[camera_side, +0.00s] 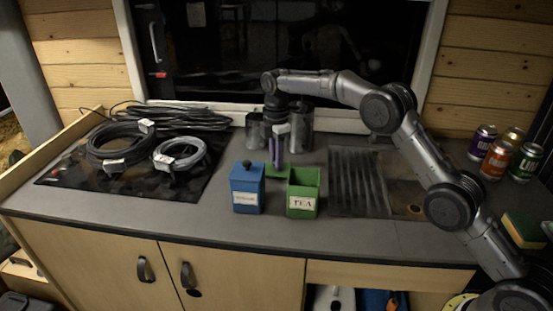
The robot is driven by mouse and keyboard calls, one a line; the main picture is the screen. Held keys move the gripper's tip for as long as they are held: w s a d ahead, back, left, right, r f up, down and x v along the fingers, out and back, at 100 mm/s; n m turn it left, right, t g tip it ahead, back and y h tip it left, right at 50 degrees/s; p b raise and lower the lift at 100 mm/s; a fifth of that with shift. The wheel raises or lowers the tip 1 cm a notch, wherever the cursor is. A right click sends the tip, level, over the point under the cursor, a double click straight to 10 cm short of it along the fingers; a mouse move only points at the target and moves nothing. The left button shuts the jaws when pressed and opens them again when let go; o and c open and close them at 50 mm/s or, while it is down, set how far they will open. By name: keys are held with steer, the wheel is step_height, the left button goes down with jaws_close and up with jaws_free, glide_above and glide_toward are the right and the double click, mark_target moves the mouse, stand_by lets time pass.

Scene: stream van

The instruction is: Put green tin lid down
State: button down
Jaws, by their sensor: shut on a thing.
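The green tin (302,193), labelled TEA, stands open on the grey worktop, with no lid on it. The green tin lid (279,171) shows behind and between the two tins, partly hidden by them. My gripper (277,160) points down behind the tins and is shut on the green lid. The lid is at or very near the worktop; I cannot tell whether it touches. The blue tin (247,190) stands to the left of the green tin with its blue lid on.
Metal canisters (299,131) stand behind my gripper by the window. Coiled cables (121,143) lie on the black hob at left. A ridged drainer and sink (358,182) are to the right. Several cans (497,158) and a sponge (524,229) are at far right. The front worktop is clear.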

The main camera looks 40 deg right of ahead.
steer(key=c, duration=0.8)
jaws_free()
steer(key=shift+f, duration=0.15)
steer(key=shift+o, duration=0.2)
step_height(320, 180, up, 7)
steer(key=shift+r, duration=0.4)
